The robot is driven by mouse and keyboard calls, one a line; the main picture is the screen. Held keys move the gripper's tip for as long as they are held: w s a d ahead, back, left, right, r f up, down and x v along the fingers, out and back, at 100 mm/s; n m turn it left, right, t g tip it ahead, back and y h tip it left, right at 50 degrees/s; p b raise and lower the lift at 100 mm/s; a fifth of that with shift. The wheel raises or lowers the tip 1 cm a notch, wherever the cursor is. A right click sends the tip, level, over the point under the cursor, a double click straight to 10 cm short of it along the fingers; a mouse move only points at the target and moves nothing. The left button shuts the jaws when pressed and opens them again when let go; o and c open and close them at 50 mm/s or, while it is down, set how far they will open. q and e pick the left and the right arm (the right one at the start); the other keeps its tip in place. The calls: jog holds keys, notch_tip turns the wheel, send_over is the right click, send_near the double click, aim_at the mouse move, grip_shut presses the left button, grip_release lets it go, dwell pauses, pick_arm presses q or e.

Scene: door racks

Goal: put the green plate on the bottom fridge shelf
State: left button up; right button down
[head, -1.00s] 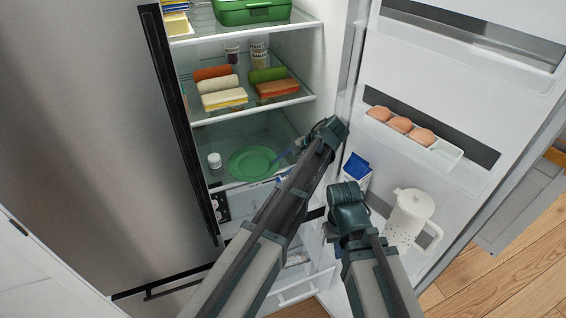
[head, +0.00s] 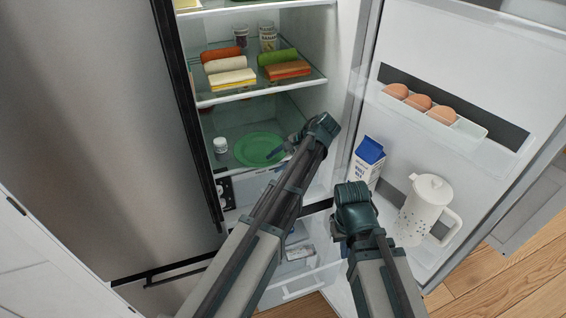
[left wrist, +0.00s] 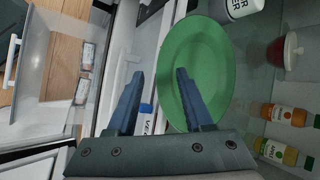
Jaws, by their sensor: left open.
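The green plate (head: 257,150) lies on the bottom fridge shelf (head: 245,118), right of a small white jar (head: 220,145). My left gripper (head: 281,150) is open at the plate's right side. In the left wrist view the fingers (left wrist: 160,80) are spread apart; the near rim of the plate (left wrist: 205,60) shows between them, and one finger overlaps the plate. I cannot tell whether they touch it. My right arm's wrist (head: 352,208) is in front of the open door; its fingers are hidden.
The shelf above holds rolls and sandwiches (head: 232,77). The door on the right carries eggs (head: 420,102), a milk carton (head: 367,160) and a white pitcher (head: 422,208). In the left wrist view several bottles (left wrist: 285,115) and a red-and-white container (left wrist: 287,50) stand beyond the plate.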

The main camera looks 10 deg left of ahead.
pick_arm(q)
grip_shut()
dwell(0.3)
dwell(1.2)
